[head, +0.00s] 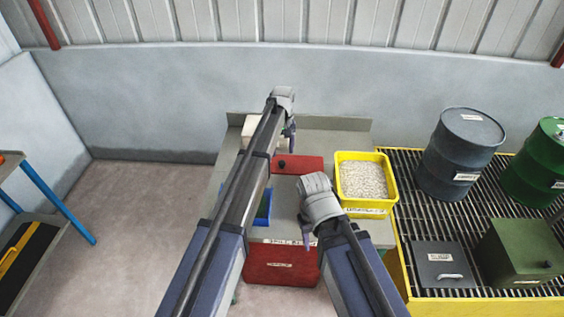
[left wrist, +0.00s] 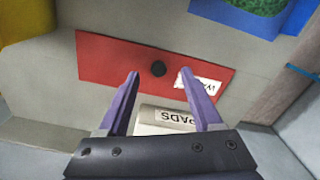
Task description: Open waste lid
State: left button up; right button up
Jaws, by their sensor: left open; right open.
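The red waste lid (head: 305,165) is a flat panel on the grey table, lying closed as far as I can see. My right gripper (head: 307,240) is open above the table's front edge, nearer me than the lid.
A yellow bin of pale granules (head: 362,180) stands right of the lid. A white PADS box (left wrist: 165,119) is near the left gripper. A blue container (head: 264,208) is partly hidden by my arm. A red box (head: 280,268) is at the front. Drums (head: 460,152) stand right.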

aim_at(282, 162)
pick_arm(q)
jog(key=w, duration=0.2)
jog(key=shift+w+a+f+n, duration=0.1)
jog(key=shift+w+a+n, duration=0.15)
jog(key=shift+w+n, duration=0.1)
jog(key=shift+s+f, duration=0.1)
jog(key=shift+f, duration=0.1)
notch_tip(282, 162, down, 8)
jog(key=b, duration=0.8)
jog(key=shift+r, duration=0.25)
jog(key=shift+r, duration=0.1)
jog(key=shift+c, duration=0.3)
grip_shut()
